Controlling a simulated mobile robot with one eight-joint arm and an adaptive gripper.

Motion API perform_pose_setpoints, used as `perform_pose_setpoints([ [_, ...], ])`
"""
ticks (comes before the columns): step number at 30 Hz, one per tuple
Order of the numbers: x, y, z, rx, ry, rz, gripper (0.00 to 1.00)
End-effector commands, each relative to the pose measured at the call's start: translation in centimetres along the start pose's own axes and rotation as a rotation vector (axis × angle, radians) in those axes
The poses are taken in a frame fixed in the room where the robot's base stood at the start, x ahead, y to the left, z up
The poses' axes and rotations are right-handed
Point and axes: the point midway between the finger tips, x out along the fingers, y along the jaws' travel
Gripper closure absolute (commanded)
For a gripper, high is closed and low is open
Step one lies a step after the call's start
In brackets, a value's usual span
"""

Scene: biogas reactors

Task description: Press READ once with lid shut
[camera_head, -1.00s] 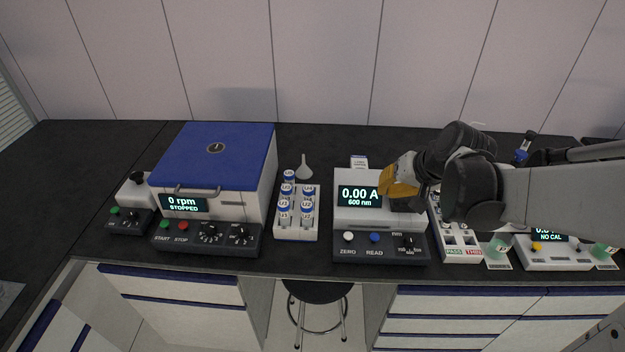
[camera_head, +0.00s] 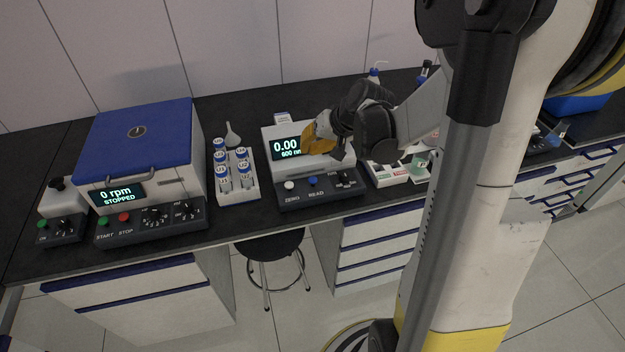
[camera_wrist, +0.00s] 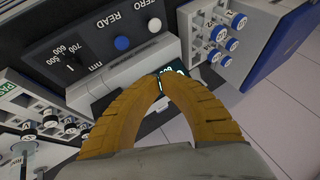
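The photometer (camera_head: 291,168) stands mid-bench, a white box with a dark front panel. Its display (camera_head: 286,147) reads 0.00 and 600 nm, its right end covered by my gripper. The blue READ button (camera_head: 312,180) is on the panel, also visible and uncovered in the wrist view (camera_wrist: 121,43). My gripper (camera_head: 309,146) is over the top of the photometer, beside the display. In the wrist view the yellow fingertips (camera_wrist: 162,76) meet, with nothing seen between them, in front of the display. The lid is largely hidden behind my gripper, so I cannot tell its state.
A white ZERO button (camera_head: 290,185) is left of READ and a wavelength knob (camera_head: 346,176) right. A vial rack (camera_head: 245,193) and a blue-lidded centrifuge (camera_head: 137,137), reading 0 rpm STOPPED, stand to the left. A small tray (camera_head: 388,177) is to the right.

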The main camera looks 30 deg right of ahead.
Motion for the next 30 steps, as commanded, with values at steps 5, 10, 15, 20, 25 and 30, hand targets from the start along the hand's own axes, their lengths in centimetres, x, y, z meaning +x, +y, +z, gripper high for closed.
perform_pose_setpoints([
  [5,1.8,0.9,0.9,0.0,0.0,0.0,1.0],
  [10,3.8,2.0,2.0,0.0,0.0,0.0,1.0],
  [15,5.6,3.0,3.0,0.0,0.0,0.0,1.0],
  [20,6.5,3.5,3.5,0.0,0.0,0.0,1.0],
  [25,6.5,3.5,3.5,0.0,0.0,0.0,1.0],
  [30,6.4,3.5,3.5,0.0,0.0,0.0,1.0],
])
